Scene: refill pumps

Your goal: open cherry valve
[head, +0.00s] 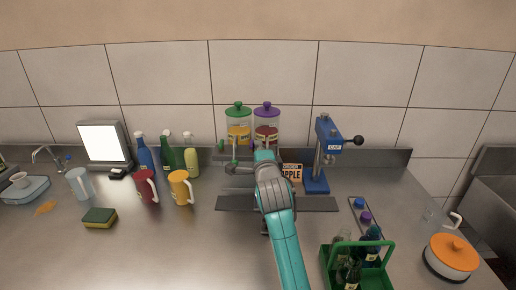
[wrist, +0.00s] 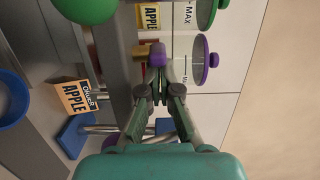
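The purple-lidded dispenser (head: 266,132) with dark red liquid stands at the back, beside the green-lidded dispenser (head: 238,130) with yellow liquid. I cannot read a cherry label on it. In the wrist view its clear jar and purple lid (wrist: 202,60) show at upper right. A purple valve knob (wrist: 157,50) is right at the tips of my gripper (wrist: 158,78). The fingers are near each other with a narrow gap. I cannot tell whether they touch or grip the knob. In the head view my gripper (head: 264,154) covers the front of the purple-lidded dispenser.
A blue press (head: 325,155) and an apple sign (head: 291,172) stand close on the right. A green bottle crate (head: 385,277) and an orange-lidded pot (head: 451,255) are at front right. A red mug (head: 146,188), yellow mug (head: 181,187) and several bottles stand left.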

